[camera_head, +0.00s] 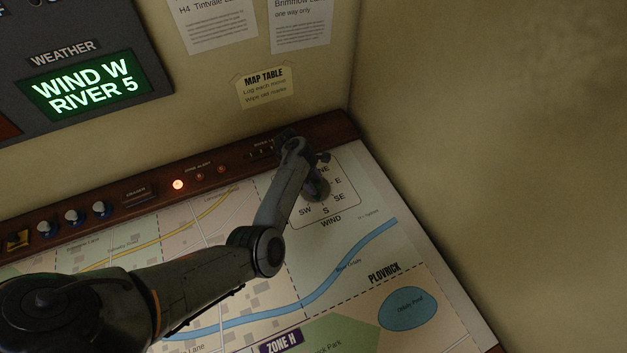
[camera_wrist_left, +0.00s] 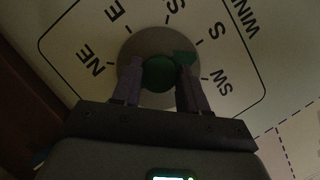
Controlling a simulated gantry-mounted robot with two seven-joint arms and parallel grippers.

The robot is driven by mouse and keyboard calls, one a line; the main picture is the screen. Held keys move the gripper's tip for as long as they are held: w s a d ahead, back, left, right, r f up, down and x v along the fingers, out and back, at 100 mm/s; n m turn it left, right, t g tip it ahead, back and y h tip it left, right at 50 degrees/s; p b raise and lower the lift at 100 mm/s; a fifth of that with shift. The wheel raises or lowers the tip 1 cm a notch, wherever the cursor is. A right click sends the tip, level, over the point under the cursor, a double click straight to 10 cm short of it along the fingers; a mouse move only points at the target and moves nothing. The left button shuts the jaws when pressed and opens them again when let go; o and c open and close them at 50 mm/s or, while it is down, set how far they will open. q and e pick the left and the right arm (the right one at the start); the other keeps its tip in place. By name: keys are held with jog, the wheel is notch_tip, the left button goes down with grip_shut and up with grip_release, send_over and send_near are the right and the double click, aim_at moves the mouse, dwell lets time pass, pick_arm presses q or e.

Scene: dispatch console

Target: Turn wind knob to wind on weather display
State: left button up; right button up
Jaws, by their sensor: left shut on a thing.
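The wind knob (camera_wrist_left: 159,72) is a round green knob on a grey disc, with direction letters around it on a white panel. Its pointer-like tip is on the side of S and SW; its exact mark is unclear. My left gripper (camera_wrist_left: 160,90) is shut on the knob, one finger at each side. In the head view my left gripper (camera_head: 317,178) reaches down onto the dial, and the arm hides its W side. My right gripper is not in view.
The dial panel lies on the map table (camera_head: 390,205) near its back right corner. A wooden rail (camera_head: 225,165) with a lit orange lamp (camera_head: 178,184) and several knobs runs along the back. A bare wall (camera_head: 500,150) stands to the right.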

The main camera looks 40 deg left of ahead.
pick_arm(q)
jog(key=m+g+p, duration=0.1)
jog(key=m, duration=0.1)
jog(key=shift+a+r+m, duration=0.1)
jog(key=shift+a+m, duration=0.05)
jog(key=shift+m, duration=0.25)
jog(key=shift+w+m+g, duration=0.1)
jog(key=shift+m+g, duration=0.3)
jog(key=shift+m, duration=0.5)
jog(key=shift+m+g, duration=0.3)
jog(key=shift+m, duration=0.6)
jog(key=m, duration=0.1)
jog(key=m+g+b, duration=0.1)
jog(key=m, duration=0.1)
jog(key=m+g+b, duration=0.1)
jog(key=m, duration=0.1)
jog(key=shift+w+f, duration=0.15)
jog(key=shift+f, duration=0.15)
jog(key=shift+w+r+m+g+y+b, duration=0.1)
jog(key=shift+m+g+y+b, duration=0.35)
jog(key=shift+m, duration=0.6)
jog(key=shift+m+g+y+b, duration=0.2)
jog(key=shift+m+b, duration=0.4)
jog(key=shift+m, duration=0.45)
jog(key=o, duration=1)
jog(key=shift+o, duration=0.2)
jog(key=shift+r, duration=0.1)
